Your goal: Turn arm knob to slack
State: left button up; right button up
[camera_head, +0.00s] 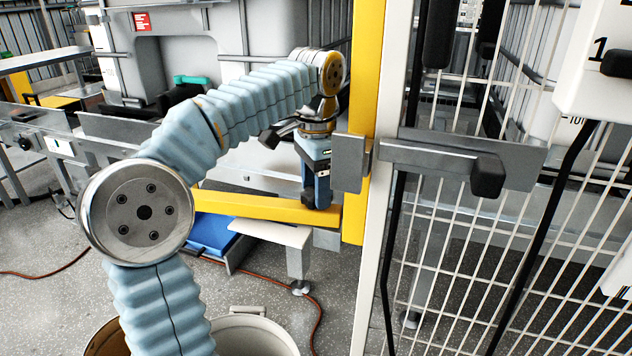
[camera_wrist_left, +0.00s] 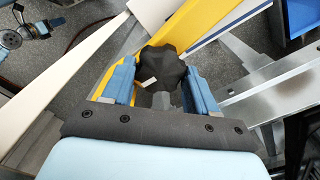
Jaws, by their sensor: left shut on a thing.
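The arm knob is a black lobed knob (camera_wrist_left: 165,66) with a small pale mark on one side, seen in the left wrist view. It sits by the yellow arm (camera_wrist_left: 200,28). My left gripper (camera_wrist_left: 160,84) has its blue fingers on either side of the knob and is shut on it. In the head view my left gripper (camera_head: 317,178) points down at the yellow arm (camera_head: 262,206), close to the yellow post. The knob (camera_head: 309,199) is mostly hidden there by the fingers. My right gripper is in neither view.
A yellow post (camera_head: 366,90) and a white mesh gate (camera_head: 450,230) with a grey latch bar (camera_head: 440,151) stand right beside my left gripper. A blue tray (camera_head: 208,234) lies low behind the yellow arm. A pale bin (camera_head: 262,325) stands at the bottom.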

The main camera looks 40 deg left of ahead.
pick_arm(q)
jog(key=shift+n, duration=0.3)
jog(key=o, duration=1.1)
jog(key=shift+c, duration=0.2)
notch_tip(320, 180, up, 14)
jog(key=p, duration=0.5)
jog(key=shift+f, duration=0.1)
